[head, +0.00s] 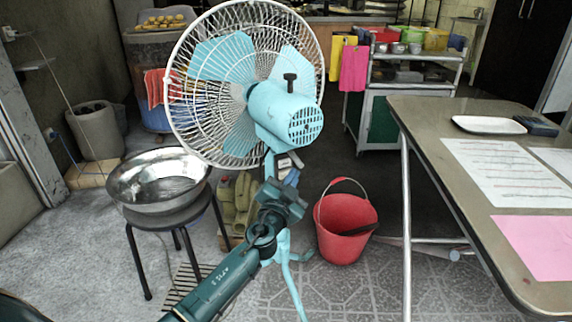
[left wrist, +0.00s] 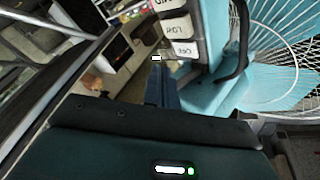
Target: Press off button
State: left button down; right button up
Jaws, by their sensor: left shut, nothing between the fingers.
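A light blue standing fan (head: 285,112) with a white wire cage stands in the middle of the head view. My left arm reaches up to its stand, and my left gripper (head: 290,178) is just below the motor housing. In the left wrist view, white buttons sit on the fan's control box; the OFF button (left wrist: 183,50) is nearest, with the LOW button (left wrist: 175,28) beyond it. My shut, empty left gripper (left wrist: 158,66) has its tip close beside the OFF button. I cannot tell whether it touches. The buttons are hidden in the head view. My right gripper is not in view.
A metal bowl (head: 160,195) sits on a black stool at left. A red bucket (head: 345,228) stands on the floor right of the fan. A table (head: 440,125) with papers fills the right side. Tiled floor is clear in front of the bucket.

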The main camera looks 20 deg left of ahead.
pick_arm(q)
jog(key=s+d, duration=0.2)
jog(key=shift+s+d, duration=0.3)
jog(key=shift+s, duration=0.05)
dwell(0.4)
